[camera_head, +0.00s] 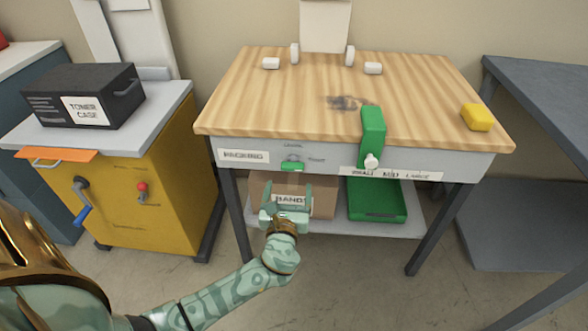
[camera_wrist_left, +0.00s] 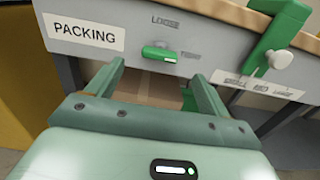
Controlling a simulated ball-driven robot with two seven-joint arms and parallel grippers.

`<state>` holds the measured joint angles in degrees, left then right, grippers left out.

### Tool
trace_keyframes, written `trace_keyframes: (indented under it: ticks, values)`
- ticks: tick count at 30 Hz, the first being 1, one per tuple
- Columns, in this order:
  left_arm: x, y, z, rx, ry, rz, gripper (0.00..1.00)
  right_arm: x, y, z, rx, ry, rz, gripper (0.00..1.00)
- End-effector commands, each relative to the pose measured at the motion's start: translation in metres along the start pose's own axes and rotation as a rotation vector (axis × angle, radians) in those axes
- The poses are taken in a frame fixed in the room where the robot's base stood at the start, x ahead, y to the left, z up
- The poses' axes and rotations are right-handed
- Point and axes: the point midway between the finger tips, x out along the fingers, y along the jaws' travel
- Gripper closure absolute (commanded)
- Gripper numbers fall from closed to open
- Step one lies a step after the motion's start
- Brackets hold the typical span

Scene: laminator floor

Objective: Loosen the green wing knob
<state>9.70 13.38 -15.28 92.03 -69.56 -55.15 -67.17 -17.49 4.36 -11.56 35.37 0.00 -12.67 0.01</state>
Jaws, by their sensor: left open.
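The green wing knob (camera_head: 292,166) is on the grey front panel of the wooden-topped packing table. In the left wrist view the wing knob (camera_wrist_left: 158,53) lies close to level on the panel, with the words LOOSE above it and TIGHT at its right. My left gripper (camera_head: 290,193) is open and empty, just in front of and below the knob. In the left wrist view its two fingers (camera_wrist_left: 155,80) point toward the panel, one on each side of the knob and apart from it. My right gripper is not in view.
A green bracket (camera_head: 373,135) with a white knob is on the table's front edge. A cardboard box (camera_head: 262,190) and a green tray (camera_head: 376,213) sit on the lower shelf. A yellow block (camera_head: 477,117) lies on the tabletop. A yellow cabinet (camera_head: 165,200) stands at left.

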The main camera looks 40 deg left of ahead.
Motion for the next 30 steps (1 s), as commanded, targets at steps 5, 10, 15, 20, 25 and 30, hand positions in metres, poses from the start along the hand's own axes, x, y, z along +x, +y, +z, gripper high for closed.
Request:
trace_keyframes:
  ticks: [5, 10, 15, 20, 25, 30]
  values:
    - [0.046, 0.0, -0.006, 0.0, 0.003, 0.001, 0.2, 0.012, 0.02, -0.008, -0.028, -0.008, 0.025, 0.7]
    - [0.078, 0.0, -0.006, 0.001, 0.004, 0.0, 0.2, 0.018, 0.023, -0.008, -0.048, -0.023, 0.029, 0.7]
    - [0.094, 0.0, -0.004, -0.002, 0.005, 0.0, 0.2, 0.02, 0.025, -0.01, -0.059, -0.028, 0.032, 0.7]
    - [0.097, 0.0, -0.002, -0.002, 0.004, 0.0, 0.2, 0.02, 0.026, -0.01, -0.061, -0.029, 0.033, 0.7]
    - [0.097, 0.0, -0.002, -0.003, 0.004, 0.0, 0.23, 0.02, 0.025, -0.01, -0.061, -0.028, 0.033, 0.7]
    - [0.097, 0.0, -0.003, -0.003, 0.005, -0.001, 0.65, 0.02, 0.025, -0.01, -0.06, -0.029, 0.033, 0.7]
